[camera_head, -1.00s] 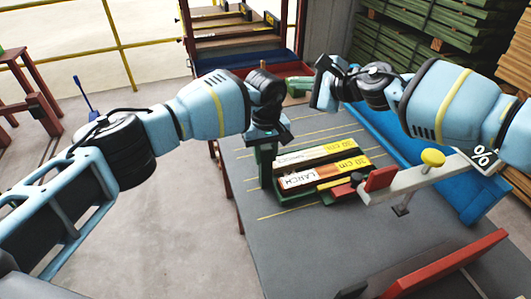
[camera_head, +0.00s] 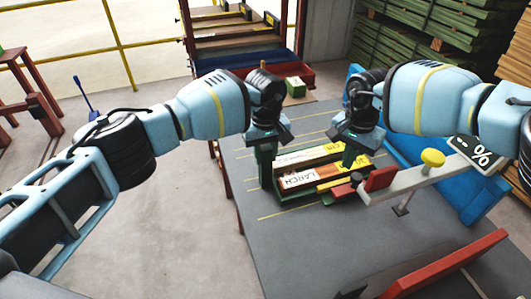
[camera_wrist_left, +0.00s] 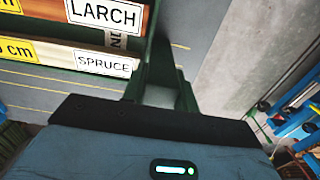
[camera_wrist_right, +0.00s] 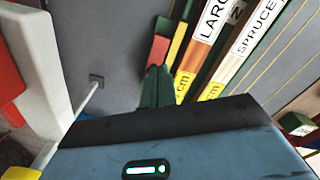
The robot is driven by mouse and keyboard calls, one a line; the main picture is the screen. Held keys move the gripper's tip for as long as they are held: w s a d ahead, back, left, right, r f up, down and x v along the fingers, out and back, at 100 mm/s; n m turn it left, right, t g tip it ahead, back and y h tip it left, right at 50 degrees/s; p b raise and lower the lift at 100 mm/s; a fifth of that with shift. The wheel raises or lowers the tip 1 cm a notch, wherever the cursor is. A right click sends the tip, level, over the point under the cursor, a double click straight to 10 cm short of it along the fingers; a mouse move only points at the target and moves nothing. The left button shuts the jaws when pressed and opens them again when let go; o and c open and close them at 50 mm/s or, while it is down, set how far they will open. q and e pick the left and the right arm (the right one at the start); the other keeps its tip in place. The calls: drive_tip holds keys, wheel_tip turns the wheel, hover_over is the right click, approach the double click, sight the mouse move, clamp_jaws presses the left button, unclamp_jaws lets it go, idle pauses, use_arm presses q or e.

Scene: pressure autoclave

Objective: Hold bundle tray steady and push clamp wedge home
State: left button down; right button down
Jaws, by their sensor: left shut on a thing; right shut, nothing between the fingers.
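The green bundle tray (camera_head: 320,200) lies on the grey table and holds a bundle marked LARCH (camera_head: 300,179) and one marked SPRUCE (camera_wrist_left: 104,64). My left gripper (camera_head: 266,180) is shut on the tray's upright at its left end. My right gripper (camera_head: 349,158) is shut and empty, pointing down at the tray's right end. In the right wrist view its fingertips (camera_wrist_right: 157,88) are close to a red piece (camera_wrist_right: 158,50) beside a yellow strip (camera_wrist_right: 178,42) along the LARCH bundle; this looks like the clamp wedge. I cannot tell whether they touch.
A pale arm with a yellow knob (camera_head: 433,158) and a red plate (camera_head: 380,179) stands close to the tray's right end. A red bin (camera_head: 290,74) with a green block (camera_head: 296,88) is at the back. The table's front left is clear.

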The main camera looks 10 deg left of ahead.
hover_over(338, 191)
drive_tip(key=shift+f, duration=3.3)
drive_tip(key=shift+f, duration=0.25)
drive_tip(key=shift+f, duration=1.4)
drive_tip(key=shift+f, duration=0.15)
